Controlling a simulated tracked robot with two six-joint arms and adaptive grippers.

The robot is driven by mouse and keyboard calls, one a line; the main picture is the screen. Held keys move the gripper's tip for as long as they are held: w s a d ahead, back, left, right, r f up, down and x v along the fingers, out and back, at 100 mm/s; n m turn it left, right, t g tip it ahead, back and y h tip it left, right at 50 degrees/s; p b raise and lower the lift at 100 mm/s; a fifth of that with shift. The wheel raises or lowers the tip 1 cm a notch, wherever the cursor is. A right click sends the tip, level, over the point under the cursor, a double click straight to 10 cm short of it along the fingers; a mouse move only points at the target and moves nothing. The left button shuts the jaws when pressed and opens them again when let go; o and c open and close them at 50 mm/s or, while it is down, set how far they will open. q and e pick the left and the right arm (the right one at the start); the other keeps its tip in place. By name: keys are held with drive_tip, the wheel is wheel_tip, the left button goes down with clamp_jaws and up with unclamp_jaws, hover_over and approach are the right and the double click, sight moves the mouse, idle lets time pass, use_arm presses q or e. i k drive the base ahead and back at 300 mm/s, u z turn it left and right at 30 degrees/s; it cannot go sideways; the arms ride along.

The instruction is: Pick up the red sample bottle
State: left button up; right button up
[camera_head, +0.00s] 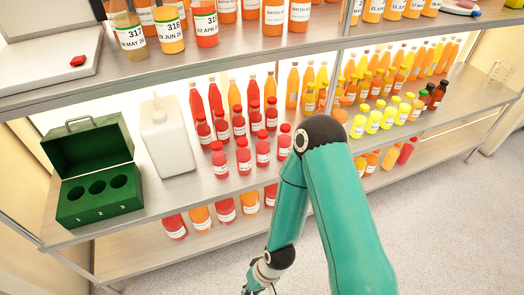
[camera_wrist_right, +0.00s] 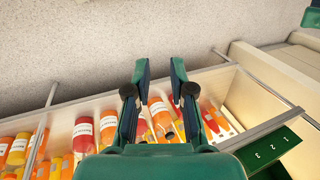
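The red sample bottle (camera_head: 205,24), labelled 319, stands upright on the top shelf, its upper part cut off by the picture's edge. It stands right of the amber bottle 317 (camera_head: 128,28) and orange bottle 318 (camera_head: 168,26). My right arm reaches in from the bottom, and its gripper shows only partly at the bottom edge of the head view, well below the red sample bottle. In the right wrist view the right gripper (camera_wrist_right: 159,75) has its two fingers apart, with nothing between them. My left gripper is not in view.
An open green box (camera_head: 98,190) with three holes numbered 1 to 3 stands on the middle shelf (camera_head: 150,205), beside a white jug (camera_head: 168,136). Several red, orange and yellow bottles fill that shelf. A scale with a small red object (camera_head: 78,61) sits at upper left.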

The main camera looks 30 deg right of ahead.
sight(263, 142)
drive_tip(key=u, duration=1.65)
drive_tip(key=i, duration=0.1)
drive_tip(key=z, duration=3)
drive_tip(key=k, duration=0.7)
drive_tip(key=u, duration=0.8)
drive_tip(key=i, duration=1.4)
drive_tip(key=u, duration=0.05)
